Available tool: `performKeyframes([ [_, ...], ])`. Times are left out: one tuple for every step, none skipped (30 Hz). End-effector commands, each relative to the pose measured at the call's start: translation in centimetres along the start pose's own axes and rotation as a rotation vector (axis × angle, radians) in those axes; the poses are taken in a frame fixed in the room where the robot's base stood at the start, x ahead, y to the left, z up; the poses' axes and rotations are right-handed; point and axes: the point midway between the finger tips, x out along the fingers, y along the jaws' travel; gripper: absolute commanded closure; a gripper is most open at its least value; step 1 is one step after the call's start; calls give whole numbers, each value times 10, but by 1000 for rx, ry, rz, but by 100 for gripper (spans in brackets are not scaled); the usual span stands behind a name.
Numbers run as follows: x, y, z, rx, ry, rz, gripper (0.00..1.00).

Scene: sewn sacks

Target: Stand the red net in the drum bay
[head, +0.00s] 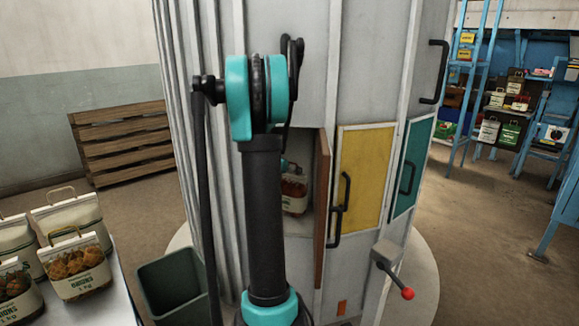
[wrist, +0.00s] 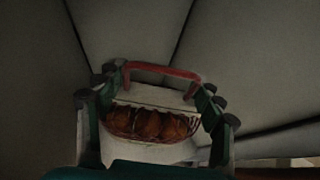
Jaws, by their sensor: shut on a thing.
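The red net (wrist: 152,122) is a white sack with a red handle and a net window showing brown-orange contents. In the wrist view it sits between the two fingers of my gripper (wrist: 160,100), which is shut on it. In the head view the red net (head: 294,195) shows inside the open bay of the big grey drum (head: 355,70), roughly upright, partly hidden by my arm. The bay's brown door (head: 322,195) stands open to the right of the opening. I cannot tell whether the sack's base touches the bay floor.
Yellow (head: 365,180) and teal (head: 412,170) doors are shut on the drum. A lever with a red knob (head: 407,293) juts out at front right. A dark bin (head: 172,285) and a table with several onion sacks (head: 78,268) are at left.

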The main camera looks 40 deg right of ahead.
Motion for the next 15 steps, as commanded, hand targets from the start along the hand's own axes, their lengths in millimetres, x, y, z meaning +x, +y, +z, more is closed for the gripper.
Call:
performKeyframes([
  [1,0,-1,-1,-1,0,92],
  [1,0,-2,-1,-1,0,92],
  [2,0,-4,-1,-1,0,92],
  [4,0,-6,-1,-1,0,92],
  [5,0,-9,-1,-1,0,92],
  [8,0,-13,-1,-1,0,92],
  [10,0,-16,-1,-1,0,92],
  [11,0,-20,-1,-1,0,92],
  [14,0,-25,-1,-1,0,92],
  [16,0,-28,-1,-1,0,92],
  [18,0,-30,-1,-1,0,92],
  [20,0,-31,-1,-2,0,92],
  [21,0,-32,-1,-2,0,92],
  [22,0,-32,-1,-2,0,92],
  [22,0,-32,-1,-2,0,92],
])
